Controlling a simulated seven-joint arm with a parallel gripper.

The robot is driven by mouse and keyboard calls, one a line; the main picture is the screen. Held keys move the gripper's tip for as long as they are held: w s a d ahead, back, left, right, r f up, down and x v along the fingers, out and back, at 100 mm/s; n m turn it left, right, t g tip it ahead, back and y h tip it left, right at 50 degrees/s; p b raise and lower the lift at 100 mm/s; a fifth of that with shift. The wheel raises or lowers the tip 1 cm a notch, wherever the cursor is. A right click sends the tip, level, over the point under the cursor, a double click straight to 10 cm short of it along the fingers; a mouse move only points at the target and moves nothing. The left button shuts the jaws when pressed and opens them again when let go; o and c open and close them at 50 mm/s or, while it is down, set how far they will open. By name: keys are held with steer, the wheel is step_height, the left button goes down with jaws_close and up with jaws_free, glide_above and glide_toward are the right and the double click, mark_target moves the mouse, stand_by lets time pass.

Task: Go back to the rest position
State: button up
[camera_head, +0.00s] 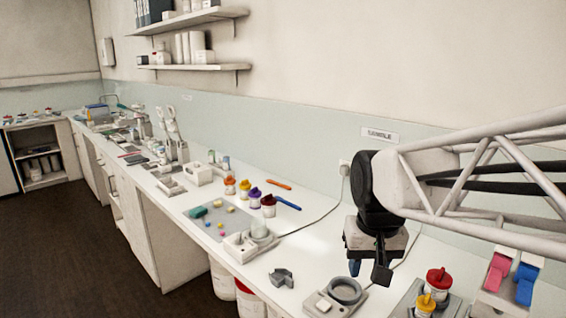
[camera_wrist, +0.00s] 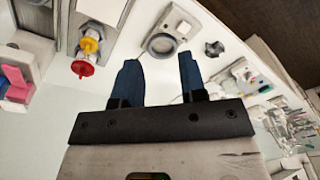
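My gripper (camera_head: 369,272) hangs above the right part of the white counter, fingers pointing down. In the wrist view its two dark blue fingers (camera_wrist: 160,78) stand apart with nothing between them, so it is open and empty. The counter (camera_head: 310,245) lies below it. A grey ring-shaped device (camera_head: 345,291) stands on the counter just below and left of the gripper; it also shows beyond the fingers in the wrist view (camera_wrist: 163,45).
Red-lidded and yellow-lidded jars (camera_head: 438,281) stand on a grey tray at right, near a rack with pink and blue pieces (camera_head: 524,283). A grey knob-like part (camera_head: 281,278) lies near the front edge. Several coloured jars (camera_head: 268,206) and a cable (camera_head: 325,213) are farther left.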

steer(key=s+d+f+t, duration=0.1)
steer(key=s+d+f, duration=0.2)
steer(key=s, duration=0.8)
steer(key=shift+s+d+f, duration=0.15)
steer(key=shift+f, duration=0.55)
